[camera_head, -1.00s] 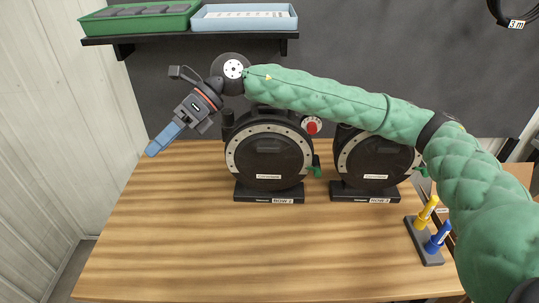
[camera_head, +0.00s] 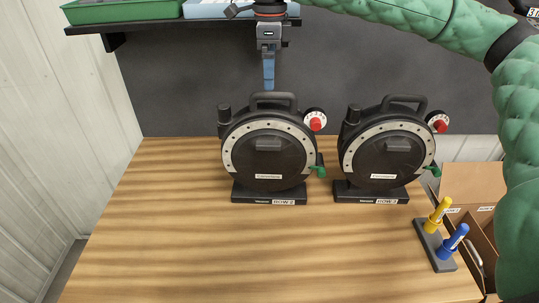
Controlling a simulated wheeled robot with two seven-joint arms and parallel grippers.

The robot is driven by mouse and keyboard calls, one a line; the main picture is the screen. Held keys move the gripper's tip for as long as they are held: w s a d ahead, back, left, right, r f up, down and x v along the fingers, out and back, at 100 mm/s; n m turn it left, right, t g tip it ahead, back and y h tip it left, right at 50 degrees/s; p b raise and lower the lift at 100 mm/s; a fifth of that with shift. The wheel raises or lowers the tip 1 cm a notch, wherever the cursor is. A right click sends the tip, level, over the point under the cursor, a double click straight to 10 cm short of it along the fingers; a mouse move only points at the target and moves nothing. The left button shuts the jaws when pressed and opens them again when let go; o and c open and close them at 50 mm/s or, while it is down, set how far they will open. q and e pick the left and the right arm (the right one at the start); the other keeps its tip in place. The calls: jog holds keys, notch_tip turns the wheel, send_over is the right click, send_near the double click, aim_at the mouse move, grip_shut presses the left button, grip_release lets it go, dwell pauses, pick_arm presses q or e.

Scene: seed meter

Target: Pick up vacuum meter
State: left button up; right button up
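Two black round vacuum meters stand upright on the wooden table, each with a top handle, a grey dotted ring, a red knob and a green lever. The left meter (camera_head: 268,158) and the right meter (camera_head: 385,160) sit on dark bases with small row labels. My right gripper (camera_head: 269,86), with blue fingers, points down just above or behind the handle of the left meter; contact is not clear. Its fingers overlap from this side, so the opening between them is hidden. My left gripper is out of view.
A stand (camera_head: 435,246) with a yellow and a blue tool is at the table's right edge, beside an open cardboard box (camera_head: 470,177). A wall shelf (camera_head: 180,24) holds a green tray (camera_head: 115,14) and a light blue tray (camera_head: 205,9). The table (camera_head: 200,250) is clear in front.

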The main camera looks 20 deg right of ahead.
aim_at(269, 99)
pick_arm(q)
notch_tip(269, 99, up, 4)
jog(key=b, duration=0.1)
pick_arm(e)
jog(key=shift+s+f, duration=0.1)
jog(key=shift+f, duration=0.7)
jog(key=shift+a+f+p, duration=0.1)
jog(key=shift+f+p, duration=0.45)
jog(key=shift+f, duration=0.7)
jog(key=f+p, duration=0.2)
jog(key=f, duration=0.1)
jog(key=f+p, duration=0.1)
jog(key=shift+w+f, duration=0.15)
jog(key=shift+w, duration=0.1)
jog(key=shift+f, duration=0.5)
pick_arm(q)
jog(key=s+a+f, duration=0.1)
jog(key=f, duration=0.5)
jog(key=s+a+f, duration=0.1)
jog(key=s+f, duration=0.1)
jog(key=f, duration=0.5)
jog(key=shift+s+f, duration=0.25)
pick_arm(e)
jog(key=shift+c, duration=0.4)
jog(key=c, duration=1.8)
jog(key=shift+w+r, duration=0.1)
jog(key=shift+r, duration=0.05)
jog(key=shift+c, duration=1)
